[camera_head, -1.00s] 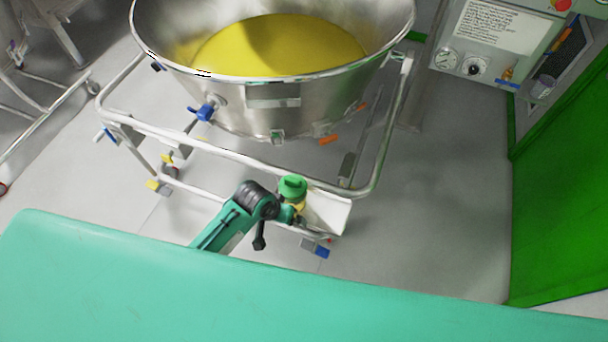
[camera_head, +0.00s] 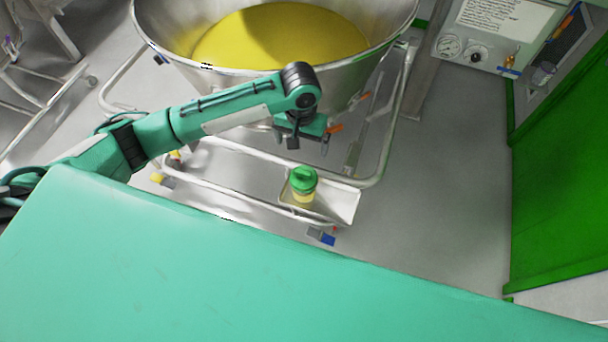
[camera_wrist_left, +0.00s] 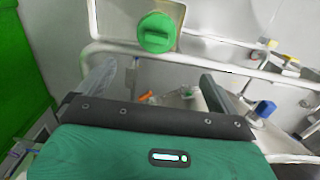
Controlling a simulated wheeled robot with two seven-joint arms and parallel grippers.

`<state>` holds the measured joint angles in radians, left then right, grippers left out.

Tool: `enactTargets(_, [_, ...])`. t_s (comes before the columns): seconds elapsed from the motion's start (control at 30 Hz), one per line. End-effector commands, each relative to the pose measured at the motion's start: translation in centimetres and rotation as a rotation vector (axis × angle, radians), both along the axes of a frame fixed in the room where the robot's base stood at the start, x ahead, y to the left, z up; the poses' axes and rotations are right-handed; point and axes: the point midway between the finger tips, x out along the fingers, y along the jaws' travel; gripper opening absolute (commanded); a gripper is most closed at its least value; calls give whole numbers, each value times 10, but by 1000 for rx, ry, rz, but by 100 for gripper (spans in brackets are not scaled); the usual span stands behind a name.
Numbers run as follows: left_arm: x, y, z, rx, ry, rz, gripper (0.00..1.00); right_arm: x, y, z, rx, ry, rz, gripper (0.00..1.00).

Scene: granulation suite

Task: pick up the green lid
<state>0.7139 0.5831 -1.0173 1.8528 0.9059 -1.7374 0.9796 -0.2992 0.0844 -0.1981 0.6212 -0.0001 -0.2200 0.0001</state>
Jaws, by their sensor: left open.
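The green lid (camera_head: 303,178) is a round cap with a raised grip, on top of a small jar (camera_head: 302,196) with yellowish contents. The jar stands upright on a small pale tray (camera_head: 343,205) at the front of the trolley. My left gripper (camera_head: 308,142) is above and behind the jar, pointing down, open and empty. In the left wrist view the green lid (camera_wrist_left: 157,33) is beyond and between the two spread fingers (camera_wrist_left: 155,85), apart from them. The jar is hidden under the lid there. My right gripper is in neither view now.
A large steel bowl (camera_head: 165,45) of yellow powder stands in a tubular frame (camera_head: 385,150) close behind the left gripper. A frame rail (camera_wrist_left: 125,48) crosses the left wrist view near the lid. A control panel and green door (camera_head: 555,190) are at right. Floor right of the tray is clear.

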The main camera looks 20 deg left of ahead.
Motion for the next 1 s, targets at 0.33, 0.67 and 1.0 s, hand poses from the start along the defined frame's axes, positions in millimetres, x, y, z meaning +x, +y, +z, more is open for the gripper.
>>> enactTargets(0.33, [-1,0,-61,3,3,2,97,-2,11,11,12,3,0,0])
enactTargets(0.67, [-3,-3,-89,1,2,0,97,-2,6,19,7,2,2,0])
enactTargets(1.0, [-7,-8,-133,2,1,0,97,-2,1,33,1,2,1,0])
